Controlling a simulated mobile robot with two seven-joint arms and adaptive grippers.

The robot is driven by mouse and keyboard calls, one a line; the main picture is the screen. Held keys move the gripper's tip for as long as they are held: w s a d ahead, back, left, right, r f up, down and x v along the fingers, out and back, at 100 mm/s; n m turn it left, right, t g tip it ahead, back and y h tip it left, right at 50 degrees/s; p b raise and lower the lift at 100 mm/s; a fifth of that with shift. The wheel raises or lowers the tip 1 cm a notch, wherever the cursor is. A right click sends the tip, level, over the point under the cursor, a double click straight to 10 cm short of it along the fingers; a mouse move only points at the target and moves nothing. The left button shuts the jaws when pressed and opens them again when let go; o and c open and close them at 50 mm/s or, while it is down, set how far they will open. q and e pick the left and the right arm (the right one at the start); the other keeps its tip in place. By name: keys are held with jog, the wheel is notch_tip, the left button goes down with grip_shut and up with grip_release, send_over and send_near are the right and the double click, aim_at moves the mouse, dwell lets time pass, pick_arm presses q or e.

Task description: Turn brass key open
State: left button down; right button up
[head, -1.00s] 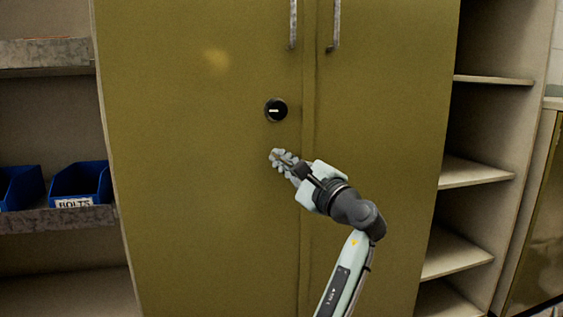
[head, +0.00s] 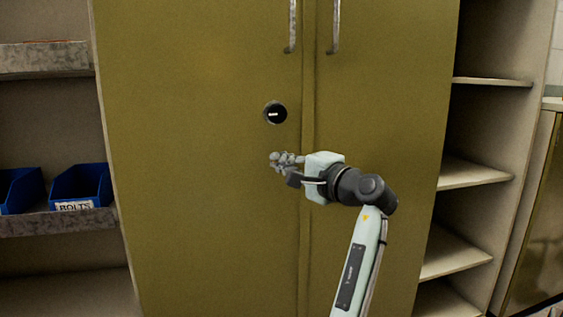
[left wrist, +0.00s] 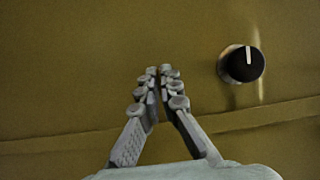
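A round black lock knob (head: 275,113) with a short pale bar across it sits on the left door of the olive cabinet. The bar lies roughly level in the head view. The knob also shows in the left wrist view (left wrist: 241,64), to the right of my fingertips. No brass-coloured key can be made out. My left gripper (head: 273,160) is below the knob and apart from it, its fingers pointing left in the head view. In the left wrist view its fingers (left wrist: 159,71) come together at the tips with nothing seen between them. My right gripper is not in view.
Two metal door handles (head: 291,25) (head: 334,25) hang above, either side of the door seam. Blue bins (head: 82,184) stand on a shelf at the left, one labelled BOLTS. Open shelves (head: 470,172) are at the right. The door face around the knob is clear.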

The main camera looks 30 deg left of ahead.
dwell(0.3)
pick_arm(q)
jog(key=c, duration=1.8)
grip_release()
jog(key=shift+o, duration=0.2)
jog(key=v, duration=1.2)
